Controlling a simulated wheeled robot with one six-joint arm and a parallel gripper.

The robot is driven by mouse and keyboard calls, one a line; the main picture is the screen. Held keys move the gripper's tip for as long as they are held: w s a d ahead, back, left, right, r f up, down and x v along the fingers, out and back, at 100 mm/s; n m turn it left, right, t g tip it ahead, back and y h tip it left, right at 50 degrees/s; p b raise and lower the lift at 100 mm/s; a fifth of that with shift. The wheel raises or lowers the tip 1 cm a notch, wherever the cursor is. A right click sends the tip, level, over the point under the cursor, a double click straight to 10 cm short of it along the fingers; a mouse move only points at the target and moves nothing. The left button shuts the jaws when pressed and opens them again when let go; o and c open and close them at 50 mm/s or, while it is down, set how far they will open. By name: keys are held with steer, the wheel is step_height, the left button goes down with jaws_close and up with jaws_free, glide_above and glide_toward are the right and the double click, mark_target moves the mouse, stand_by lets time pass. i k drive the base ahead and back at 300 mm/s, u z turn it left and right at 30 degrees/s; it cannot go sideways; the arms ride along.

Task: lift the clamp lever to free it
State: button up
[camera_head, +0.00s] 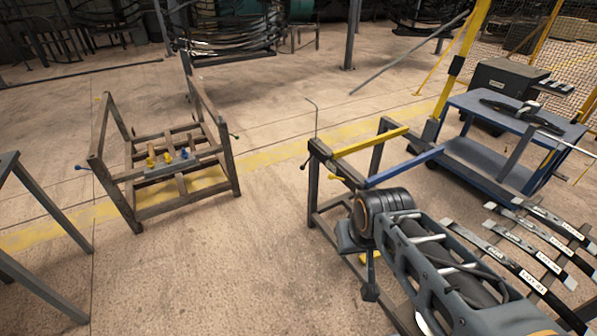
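The near rack (312,190) is a dark metal frame with a yellow bar (370,142) and a blue bar (404,167) across its top. A small lever with a dark green knob (303,166) sticks out at its left corner, and a yellow-tipped lever (337,178) sits beside it. A thin bent rod (316,118) stands upright at the same corner. I cannot tell which of these is the clamp lever. My arm reaches in from the lower right and covers part of this rack. My gripper (370,285) seems to point down below the round joint; its fingers are unclear.
A second rusty rack (218,150) stands at the left with yellow and blue handles and knobbed levers. A blue cart (470,160) is at the right. Labelled flat springs (515,265) lie at lower right. Floor between the racks is clear.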

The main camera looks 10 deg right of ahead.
mark_target(301, 167)
steer(key=u, duration=0.1)
steer(key=i, duration=0.75)
steer(key=u, duration=0.7)
steer(key=i, duration=1)
steer(key=u, duration=0.55)
